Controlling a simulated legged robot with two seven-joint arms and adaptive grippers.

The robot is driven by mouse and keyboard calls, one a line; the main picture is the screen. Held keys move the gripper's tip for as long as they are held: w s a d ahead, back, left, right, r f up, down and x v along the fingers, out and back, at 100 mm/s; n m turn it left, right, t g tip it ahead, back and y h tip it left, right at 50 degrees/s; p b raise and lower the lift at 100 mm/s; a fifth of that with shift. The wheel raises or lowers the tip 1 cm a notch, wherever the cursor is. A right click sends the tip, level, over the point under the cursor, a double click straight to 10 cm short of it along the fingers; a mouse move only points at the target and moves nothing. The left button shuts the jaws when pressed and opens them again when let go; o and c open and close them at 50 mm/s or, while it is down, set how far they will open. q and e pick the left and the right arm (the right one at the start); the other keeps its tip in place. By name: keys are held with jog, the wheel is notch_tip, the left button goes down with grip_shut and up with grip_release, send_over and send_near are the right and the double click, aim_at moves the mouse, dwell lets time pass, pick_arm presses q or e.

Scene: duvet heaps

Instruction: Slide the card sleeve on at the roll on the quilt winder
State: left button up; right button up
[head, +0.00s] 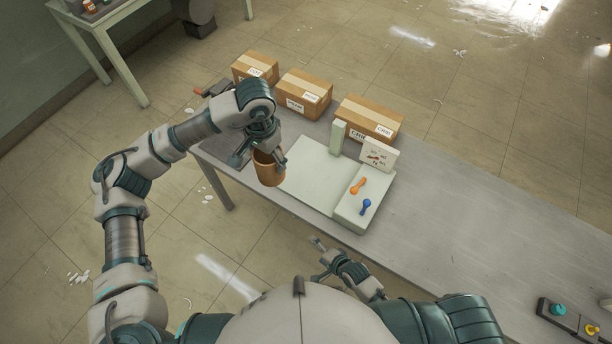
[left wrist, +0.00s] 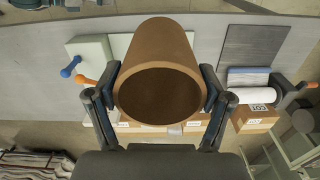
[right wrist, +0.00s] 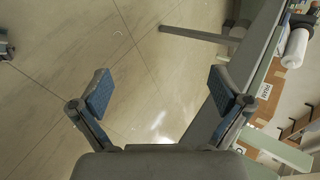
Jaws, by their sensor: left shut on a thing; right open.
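The brown card sleeve (head: 268,170) is an open-ended tube. My left gripper (head: 261,158) is shut on it, holding it near the table's left part. In the left wrist view the fingers press the sleeve (left wrist: 160,38) from both sides, its empty round opening facing the camera. A white roll (left wrist: 247,77) lies to the right of the sleeve there, beside an orange-handled crank (left wrist: 302,87), apart from it. The roll also shows in the right wrist view (right wrist: 297,46). In the head view my left arm hides the roll. My right gripper (head: 322,252) is open and empty before the table's front edge.
Three cardboard boxes (head: 305,92) line the table's back edge. A pale green board (head: 305,172) with an upright post, orange and blue pegs and a small picture card fills the middle. The grey table (head: 450,215) is clear to the right, up to a button box (head: 570,320).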

jog(key=w+a+r+n+t+y, duration=0.2)
jog(key=w+r, duration=0.3)
jog(key=r, duration=0.6)
jog(key=n+t+y, duration=0.1)
jog(key=n+y, duration=0.3)
jog(key=n, duration=0.8)
send_near(256, 152)
jog(key=d+f, duration=0.5)
jog(key=f, duration=0.6)
notch_tip(256, 152, up, 10)
jog(key=s+n+y, duration=0.2)
jog(key=n, duration=0.6)
pick_arm(q)
jog(key=shift+a, duration=0.1)
pick_arm(e)
jog(key=x, duration=1.2)
jog(key=shift+s+a+f, duration=0.1)
jog(key=shift+a+f, duration=0.1)
jog(key=shift+a, duration=0.15)
jog(key=shift+d, duration=0.1)
jog(key=c, duration=1)
pick_arm(q)
jog(key=o, duration=1.1)
jog(key=shift+c, duration=0.2)
pick_arm(e)
jog(key=shift+c, duration=0.3)
